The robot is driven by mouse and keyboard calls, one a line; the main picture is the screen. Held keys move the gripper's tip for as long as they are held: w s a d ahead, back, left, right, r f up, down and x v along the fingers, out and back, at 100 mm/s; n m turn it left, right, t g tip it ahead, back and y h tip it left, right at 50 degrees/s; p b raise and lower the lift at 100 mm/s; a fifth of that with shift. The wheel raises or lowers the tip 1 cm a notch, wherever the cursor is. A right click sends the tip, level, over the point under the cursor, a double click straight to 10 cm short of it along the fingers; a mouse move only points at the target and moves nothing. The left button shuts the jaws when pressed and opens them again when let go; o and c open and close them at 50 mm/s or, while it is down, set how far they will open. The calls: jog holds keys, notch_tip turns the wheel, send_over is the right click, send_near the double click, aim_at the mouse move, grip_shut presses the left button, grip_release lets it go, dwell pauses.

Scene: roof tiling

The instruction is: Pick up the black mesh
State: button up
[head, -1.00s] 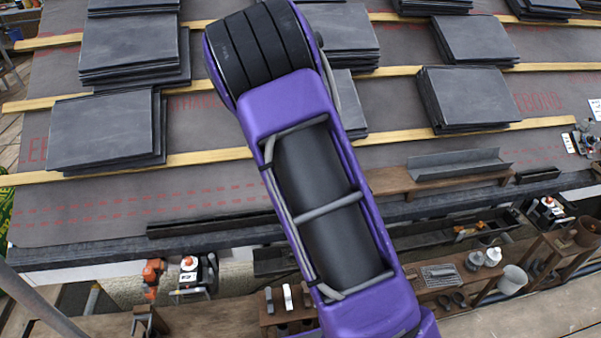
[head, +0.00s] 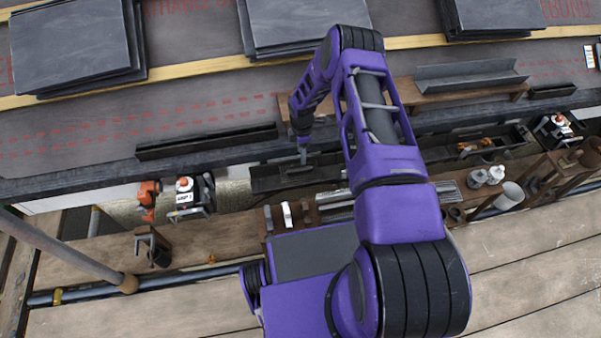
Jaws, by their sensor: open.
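My gripper (head: 303,156) is at the end of the purple arm, pointing down over the dark gutter at the roof's lower edge. It is small in the head view; it looks empty. A long black strip (head: 207,142), which may be the black mesh, lies on the roof underlay left of my gripper, along the edge and apart from it. A shorter black piece (head: 552,90) lies on the roof at the right. The texture of both is too small to tell. My arm hides part of the gutter (head: 270,180) and the bench.
Stacks of slates (head: 75,45) rest on wooden battens above. A grey metal channel (head: 470,76) sits on a brown plank right of my arm. Below the gutter, a wooden bench holds cups (head: 512,194) and tools. An orange-and-black tool (head: 148,200) is at the left.

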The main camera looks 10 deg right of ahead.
aim_at(301, 169)
jog(key=f, duration=0.3)
jog(key=f+b, duration=0.1)
jog(key=f, duration=0.5)
jog(key=shift+w+f+b, duration=0.3)
jog(key=shift+f, duration=0.05)
grip_shut()
